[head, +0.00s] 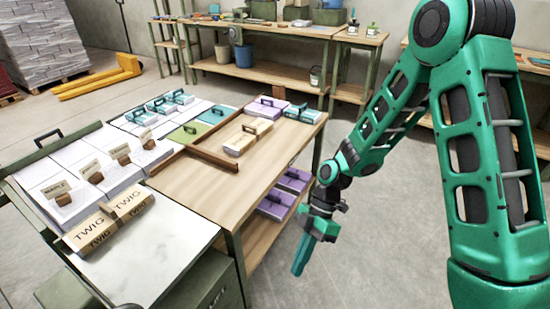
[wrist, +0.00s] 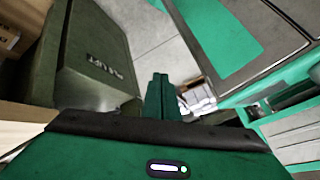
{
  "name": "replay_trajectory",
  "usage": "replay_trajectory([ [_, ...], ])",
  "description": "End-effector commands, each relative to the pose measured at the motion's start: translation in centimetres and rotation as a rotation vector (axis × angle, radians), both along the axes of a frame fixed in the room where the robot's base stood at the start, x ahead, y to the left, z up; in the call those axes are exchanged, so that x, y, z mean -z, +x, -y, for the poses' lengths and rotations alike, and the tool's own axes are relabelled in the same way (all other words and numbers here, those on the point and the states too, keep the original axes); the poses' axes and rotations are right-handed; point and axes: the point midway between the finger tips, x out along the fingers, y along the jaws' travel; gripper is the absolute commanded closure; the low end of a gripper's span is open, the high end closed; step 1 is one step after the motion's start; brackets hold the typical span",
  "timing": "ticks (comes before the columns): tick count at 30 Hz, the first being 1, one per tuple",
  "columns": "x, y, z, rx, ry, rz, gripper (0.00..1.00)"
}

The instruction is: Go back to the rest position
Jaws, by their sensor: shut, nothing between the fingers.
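My gripper (head: 304,254) hangs from my green arm in the head view, pointing down over the floor to the right of the wooden table (head: 195,185). Its fingers look closed together and hold nothing. In the wrist view the fingers (wrist: 158,90) show as one green upright shape, with floor behind them. The gripper is apart from the table and from everything on it.
Two TWIG blocks (head: 105,222) lie on the pale worktop (head: 150,255), near cards such as MAPLE. Purple stacks (head: 276,204) lie on a shelf under the table. A workbench (head: 265,77) stands behind. Grey floor (head: 365,240) is open around my gripper.

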Motion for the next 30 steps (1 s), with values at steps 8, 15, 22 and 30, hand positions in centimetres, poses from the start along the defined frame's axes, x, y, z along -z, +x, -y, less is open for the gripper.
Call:
replay_trajectory([
  [8,-5.8,3.0,9.9,0.418,-0.339,0.039,1.00],
  [15,-11.2,2.8,18.1,0.845,-0.573,0.044,1.00],
  [22,-16.1,0.1,24.9,1.297,-0.735,0.016,1.00],
  [30,-20.7,-5.5,31.0,1.856,-0.840,-0.077,1.00],
])
